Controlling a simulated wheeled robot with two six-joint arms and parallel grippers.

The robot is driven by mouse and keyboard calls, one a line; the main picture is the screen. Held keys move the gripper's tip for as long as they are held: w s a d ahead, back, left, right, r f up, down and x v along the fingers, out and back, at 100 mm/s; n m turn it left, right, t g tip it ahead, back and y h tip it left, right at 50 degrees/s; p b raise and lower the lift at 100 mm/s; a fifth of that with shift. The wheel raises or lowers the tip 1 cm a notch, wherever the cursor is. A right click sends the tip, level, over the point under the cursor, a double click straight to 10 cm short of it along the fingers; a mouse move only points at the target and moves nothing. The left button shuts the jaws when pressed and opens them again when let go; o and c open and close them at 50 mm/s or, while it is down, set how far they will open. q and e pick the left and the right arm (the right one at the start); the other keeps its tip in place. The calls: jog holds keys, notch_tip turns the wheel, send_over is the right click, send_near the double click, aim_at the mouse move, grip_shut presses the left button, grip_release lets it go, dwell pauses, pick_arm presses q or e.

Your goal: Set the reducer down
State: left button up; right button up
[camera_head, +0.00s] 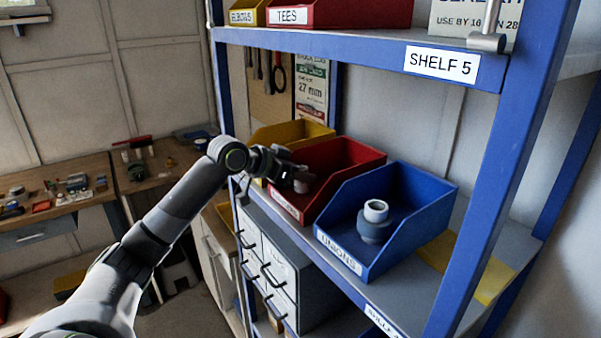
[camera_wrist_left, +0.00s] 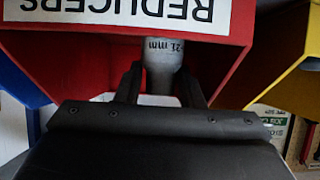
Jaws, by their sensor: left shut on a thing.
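My left gripper (camera_head: 290,180) reaches in from the left to the red bin (camera_head: 350,158) on the shelf. In the left wrist view the gripper (camera_wrist_left: 160,88) is shut on the grey reducer (camera_wrist_left: 163,65), which is marked "21 mm". The reducer also shows as a small grey piece at the fingertips in the head view (camera_head: 301,186). The red bin carries a "REDUCERS" label, seen upside down in the wrist view (camera_wrist_left: 125,12). The reducer is at the bin's front; I cannot tell whether it touches the bin. My right gripper is not in view.
A blue bin (camera_head: 425,190) labelled "UNIONS" holding a grey union (camera_head: 375,222) stands right of the red bin. A yellow bin (camera_head: 300,130) stands to its left. The blue shelf post (camera_head: 500,170) and the upper shelf edge (camera_head: 340,48) bound the space.

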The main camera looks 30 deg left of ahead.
pick_arm(q)
jog(key=shift+s+a+f, duration=0.15)
jog(key=shift+f, duration=0.45)
jog(key=o, duration=0.7)
jog(key=shift+f, duration=0.1)
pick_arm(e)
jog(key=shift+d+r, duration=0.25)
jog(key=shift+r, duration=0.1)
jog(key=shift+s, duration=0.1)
pick_arm(q)
jog(key=shift+b+v, duration=0.6)
jog(key=shift+v, duration=0.25)
jog(key=b+v, duration=0.6)
jog(key=v, duration=0.4)
jog(key=shift+s+a, duration=0.1)
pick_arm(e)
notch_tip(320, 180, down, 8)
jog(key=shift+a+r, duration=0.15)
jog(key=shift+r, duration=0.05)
